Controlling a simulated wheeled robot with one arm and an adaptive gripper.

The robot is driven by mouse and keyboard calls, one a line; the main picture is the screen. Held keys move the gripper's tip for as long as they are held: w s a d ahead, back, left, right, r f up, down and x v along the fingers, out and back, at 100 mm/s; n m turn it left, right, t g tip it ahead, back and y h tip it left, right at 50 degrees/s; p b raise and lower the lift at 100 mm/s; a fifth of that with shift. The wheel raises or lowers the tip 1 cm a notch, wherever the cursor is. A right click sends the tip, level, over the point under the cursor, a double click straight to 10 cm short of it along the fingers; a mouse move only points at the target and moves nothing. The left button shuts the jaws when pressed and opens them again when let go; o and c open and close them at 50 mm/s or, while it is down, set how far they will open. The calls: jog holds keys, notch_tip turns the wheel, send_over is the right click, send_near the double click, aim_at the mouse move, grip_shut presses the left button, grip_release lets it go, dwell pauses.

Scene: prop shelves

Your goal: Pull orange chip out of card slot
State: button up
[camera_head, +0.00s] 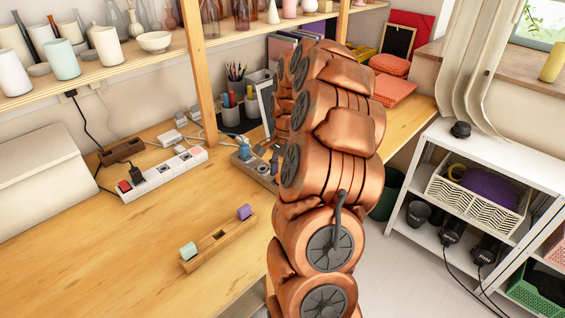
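I cannot make out an orange chip or a card slot for certain. A low wooden holder (216,244) lies on the near part of the desk. It carries a pale teal block (188,251) at its left end and a purple block (244,212) at its right end, with a dark recess between. A grey board (243,162) with small blue and dark pieces is partly hidden behind my copper arm. My arm rises through the middle of the view. My gripper cannot be seen.
A white power strip (162,173) with a red switch lies on the wooden desk (110,245), near cables and a dark wooden block (121,151). Pencil cups (232,114) stand behind. A shelf of vases is above. A white rack (480,150) with baskets stands right. The desk's front left is clear.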

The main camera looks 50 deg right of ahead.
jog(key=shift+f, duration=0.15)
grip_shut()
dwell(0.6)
